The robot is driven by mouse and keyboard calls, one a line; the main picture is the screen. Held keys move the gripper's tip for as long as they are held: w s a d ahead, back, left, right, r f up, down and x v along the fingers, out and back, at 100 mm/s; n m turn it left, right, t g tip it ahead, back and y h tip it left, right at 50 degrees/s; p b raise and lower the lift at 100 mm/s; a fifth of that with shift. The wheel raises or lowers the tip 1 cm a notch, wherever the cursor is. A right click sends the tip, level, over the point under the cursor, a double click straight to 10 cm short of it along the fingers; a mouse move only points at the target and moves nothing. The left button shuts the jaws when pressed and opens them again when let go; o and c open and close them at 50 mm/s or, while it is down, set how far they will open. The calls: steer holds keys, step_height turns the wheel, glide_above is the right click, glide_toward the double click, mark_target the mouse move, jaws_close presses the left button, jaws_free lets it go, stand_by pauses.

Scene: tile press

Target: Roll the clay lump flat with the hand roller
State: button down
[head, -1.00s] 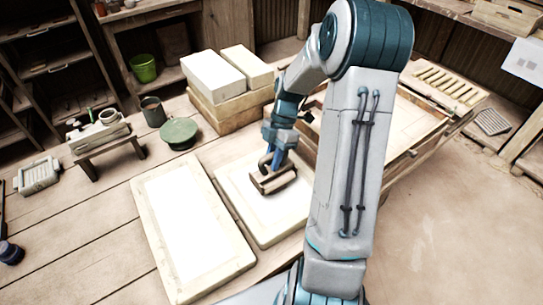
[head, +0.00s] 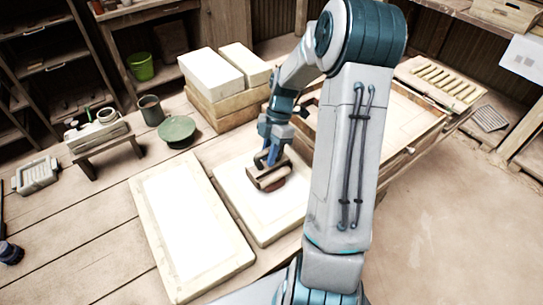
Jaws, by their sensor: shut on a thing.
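My gripper (head: 270,160) is shut on the hand roller (head: 262,174), a brown roller in a dark frame. It holds the roller over the pale board (head: 250,215) on the bench. A reddish-brown clay lump (head: 274,186) shows just in front of the roller, on the same board. Part of the lump is hidden behind the roller. Whether the roller touches the lump, I cannot tell.
A second white board (head: 190,230) lies to the left. Pale blocks (head: 210,75) are stacked behind. A green round dish (head: 177,131) and a dark mug (head: 151,109) stand at the back left. A wooden frame (head: 400,120) is on the right, partly behind my arm.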

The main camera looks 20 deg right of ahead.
steer(key=shift+w+f, duration=0.25)
steer(key=shift+s+d+r, duration=0.1)
steer(key=shift+s+d, duration=0.05)
steer(key=shift+s, duration=0.65)
steer(key=shift+s+d+r, duration=0.1)
steer(key=shift+s, duration=0.7)
steer(key=shift+w+a+p, duration=0.15)
steer(key=shift+w+p, duration=0.2)
steer(key=shift+w, duration=0.55)
steer(key=shift+r, duration=0.15)
step_height(320, 180, up, 7)
steer(key=p, duration=0.5)
steer(key=shift+f, duration=0.2)
steer(key=shift+f+b, duration=1.75)
steer(key=shift+f, duration=1.05)
